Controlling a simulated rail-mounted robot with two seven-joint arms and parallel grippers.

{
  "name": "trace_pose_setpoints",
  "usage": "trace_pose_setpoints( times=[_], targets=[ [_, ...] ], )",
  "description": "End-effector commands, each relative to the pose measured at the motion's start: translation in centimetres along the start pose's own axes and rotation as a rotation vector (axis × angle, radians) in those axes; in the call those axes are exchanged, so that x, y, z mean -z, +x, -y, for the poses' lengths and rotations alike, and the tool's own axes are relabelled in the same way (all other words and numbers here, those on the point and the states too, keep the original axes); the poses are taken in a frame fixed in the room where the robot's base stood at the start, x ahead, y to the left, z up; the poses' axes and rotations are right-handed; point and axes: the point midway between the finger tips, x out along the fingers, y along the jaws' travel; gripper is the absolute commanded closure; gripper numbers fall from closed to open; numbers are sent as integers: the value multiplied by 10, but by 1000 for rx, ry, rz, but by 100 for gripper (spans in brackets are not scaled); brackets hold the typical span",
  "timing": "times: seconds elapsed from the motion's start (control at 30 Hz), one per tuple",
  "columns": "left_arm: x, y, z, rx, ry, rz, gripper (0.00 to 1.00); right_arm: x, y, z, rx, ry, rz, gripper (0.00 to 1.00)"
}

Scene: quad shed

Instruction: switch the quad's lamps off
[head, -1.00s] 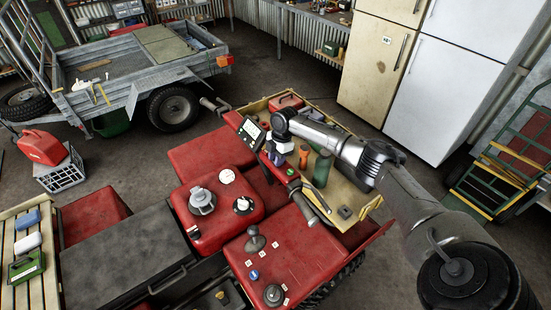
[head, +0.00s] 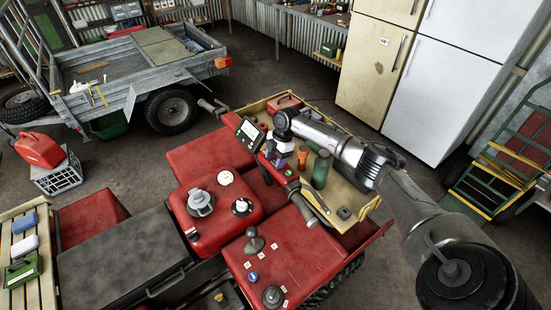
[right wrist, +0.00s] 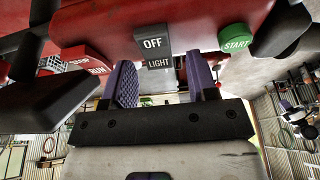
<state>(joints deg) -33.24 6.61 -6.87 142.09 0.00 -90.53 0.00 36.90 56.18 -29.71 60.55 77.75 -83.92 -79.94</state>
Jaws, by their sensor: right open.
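The red quad (head: 212,150) stands in the middle of the head view, with its handlebar and small display (head: 249,132) near my right gripper (head: 277,160). In the right wrist view a black light switch (right wrist: 153,48), marked OFF above and LIGHT below, sits on the red housing. My right gripper (right wrist: 161,82) is open and empty, its two purple fingers apart on either side of the switch's line. Whether the fingers touch the switch is not clear. The lamps do not show clearly. My left gripper is not in view.
Beside the light switch are a red STOP/RUN switch (right wrist: 88,60) and a green START button (right wrist: 234,38). Black lever parts (right wrist: 50,98) lie close at the left. Bottles (head: 320,170) stand in the wooden tray (head: 352,222) behind the handlebar.

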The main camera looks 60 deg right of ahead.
Motion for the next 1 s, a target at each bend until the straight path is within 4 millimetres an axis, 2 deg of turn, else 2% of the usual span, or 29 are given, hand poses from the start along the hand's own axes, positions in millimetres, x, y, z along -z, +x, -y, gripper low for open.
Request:
trace_pose_setpoints(
  times=[0.17, 0.7, 1.0],
  targets=[
    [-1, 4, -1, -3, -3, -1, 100, -1, -13, -1, -2, 0, 0, 47],
    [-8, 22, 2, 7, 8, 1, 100, 0, -111, 0, -3, 0, 0, 47],
    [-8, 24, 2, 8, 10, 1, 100, 0, -136, 0, -1, 0, 0, 47]
  ],
)
